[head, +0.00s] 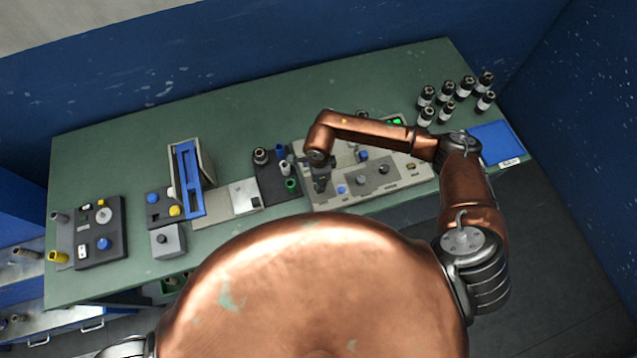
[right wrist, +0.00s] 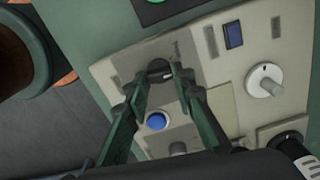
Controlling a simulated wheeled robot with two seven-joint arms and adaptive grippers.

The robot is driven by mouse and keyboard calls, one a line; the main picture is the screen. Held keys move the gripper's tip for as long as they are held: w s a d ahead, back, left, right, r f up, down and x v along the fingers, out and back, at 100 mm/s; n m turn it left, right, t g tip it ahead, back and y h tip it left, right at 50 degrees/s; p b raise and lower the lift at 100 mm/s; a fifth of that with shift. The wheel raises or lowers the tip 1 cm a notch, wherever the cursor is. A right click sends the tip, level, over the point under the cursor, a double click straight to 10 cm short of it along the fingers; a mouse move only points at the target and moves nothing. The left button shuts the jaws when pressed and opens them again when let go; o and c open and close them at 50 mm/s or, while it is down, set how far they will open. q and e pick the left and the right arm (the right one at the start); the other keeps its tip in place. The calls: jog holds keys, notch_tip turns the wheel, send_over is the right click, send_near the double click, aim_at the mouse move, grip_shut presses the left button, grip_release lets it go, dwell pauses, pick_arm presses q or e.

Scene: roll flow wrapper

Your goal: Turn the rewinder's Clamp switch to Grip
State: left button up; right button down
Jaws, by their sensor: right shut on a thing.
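The rewinder's light grey control panel (head: 330,203) lies on the green bench, right of centre in the head view. My right gripper (head: 321,186) reaches down onto its left end. In the right wrist view my right gripper (right wrist: 163,76) has its two green fingers on either side of a small black rotary switch (right wrist: 157,69) and is shut on it. The switch carries a white mark; its label is too small to read, so I cannot tell its setting. My left gripper is not in view.
Close to the fingers are a blue button (right wrist: 156,121), a white knob (right wrist: 264,80) and a blue rocker (right wrist: 233,35). Several dark bottles (head: 447,110) and a blue tray (head: 497,143) stand at the right. The back of the bench is clear.

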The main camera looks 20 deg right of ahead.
jog(key=shift+m+b, duration=0.55)
jog(key=shift+m, duration=1.75)
jog(key=c, duration=1.6)
grip_release()
notch_tip(320, 180, up, 12)
jog(key=shift+r, duration=0.1)
